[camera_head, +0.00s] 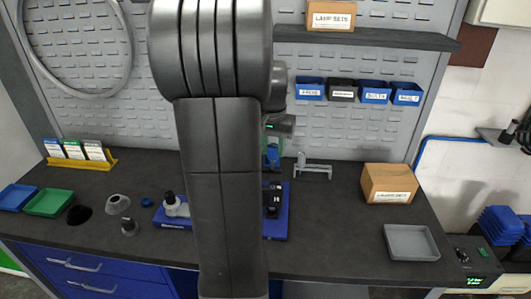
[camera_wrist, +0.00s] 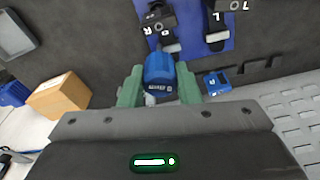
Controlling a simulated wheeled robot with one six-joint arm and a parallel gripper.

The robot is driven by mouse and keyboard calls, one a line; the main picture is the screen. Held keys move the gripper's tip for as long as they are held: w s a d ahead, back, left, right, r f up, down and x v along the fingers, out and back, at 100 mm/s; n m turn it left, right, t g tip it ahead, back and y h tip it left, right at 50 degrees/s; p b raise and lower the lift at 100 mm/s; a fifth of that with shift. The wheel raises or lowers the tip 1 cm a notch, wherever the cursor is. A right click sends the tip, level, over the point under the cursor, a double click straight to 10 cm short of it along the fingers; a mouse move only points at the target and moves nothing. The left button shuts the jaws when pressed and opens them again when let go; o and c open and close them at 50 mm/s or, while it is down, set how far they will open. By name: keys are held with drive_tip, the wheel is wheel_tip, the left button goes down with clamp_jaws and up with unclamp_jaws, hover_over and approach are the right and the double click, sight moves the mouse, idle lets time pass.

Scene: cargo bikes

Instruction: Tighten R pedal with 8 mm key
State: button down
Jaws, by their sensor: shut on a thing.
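My gripper (camera_wrist: 160,88) has its green fingers closed on both sides of a blue tool (camera_wrist: 159,70) with small white print that I cannot read. It may be the 8 mm key. In the wrist view, a black block marked R (camera_wrist: 155,18), likely the R pedal, lies just beyond the tool on a blue mat. Its short end points toward the tool; I cannot tell whether they touch. A similar black block marked L (camera_wrist: 215,18) lies to its right. In the head view, my arm covers much of the mat (camera_head: 276,231), and the blue tool (camera_head: 272,155) shows beside it.
A small blue labelled piece (camera_wrist: 216,83) and a bracket (camera_head: 313,168) are near the gripper. A cardboard box (camera_head: 389,184) and grey tray (camera_head: 411,242) stand right. A grey-and-black part (camera_head: 174,206) sits left on the mat.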

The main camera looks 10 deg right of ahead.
sight(273, 167)
drive_tip(key=shift+s+f+b, duration=0.15)
drive_tip(key=shift+f+b, duration=0.3)
drive_tip(key=shift+f, duration=0.05)
drive_tip(key=shift+f+b, duration=1.75)
drive_tip(key=shift+f, duration=0.6)
drive_tip(key=shift+f, duration=0.5)
drive_tip(key=c, duration=1.9)
unclamp_jaws()
clamp_jaws()
